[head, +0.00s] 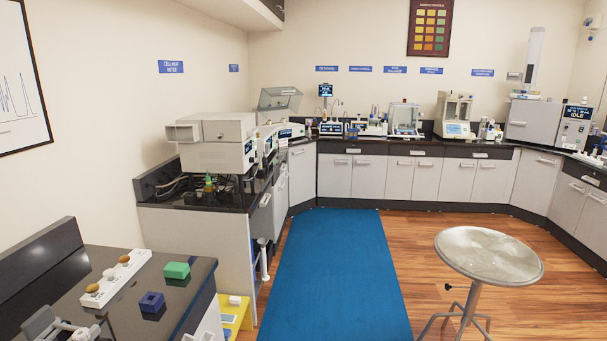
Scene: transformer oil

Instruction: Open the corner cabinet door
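Two angled corner cabinet doors are in the head view. The left corner door (302,178) is pale grey, between the left bench and the back bench, and looks shut. It has a short bar handle (298,152) near its top. The right corner door (535,184) is larger, between the back bench and the right bench, and also looks shut. It has a handle (547,161) near its top. I cannot tell which one the task names.
A round metal stool (488,256) stands on the wood floor at front right. A blue mat (335,275) covers a clear aisle toward the back bench. A near-left dark bench (110,270) and a yellow bin (238,312) edge the aisle. Instruments crowd the benchtops.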

